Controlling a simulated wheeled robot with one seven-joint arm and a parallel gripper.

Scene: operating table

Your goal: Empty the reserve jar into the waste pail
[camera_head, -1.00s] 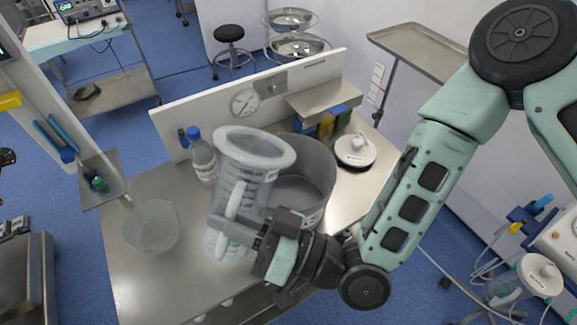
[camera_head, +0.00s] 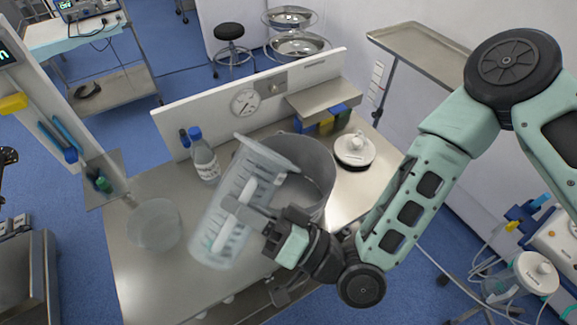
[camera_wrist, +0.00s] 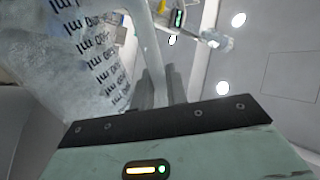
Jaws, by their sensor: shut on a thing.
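The reserve jar (camera_head: 222,222) is a clear, graduated jar with a white handle and a wide rim. My gripper (camera_head: 247,207) is shut on its handle and holds it above the table, tilted with its mouth toward the upper right. The jar's marked wall (camera_wrist: 95,45) fills the left of the wrist view. The waste pail (camera_head: 318,172) is a grey metal bucket standing behind the jar and gripper. The jar's rim overlaps the pail's left side in the head view. I cannot tell whether liquid is in the jar or flowing.
A clear bowl-like vessel (camera_head: 155,226) stands at the table's left. A blue-capped bottle (camera_head: 205,160) stands by the back panel. A white lid with a knob (camera_head: 355,149) lies right of the pail. A small shelf (camera_head: 318,99) is behind. The steel table's (camera_head: 130,275) front left is clear.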

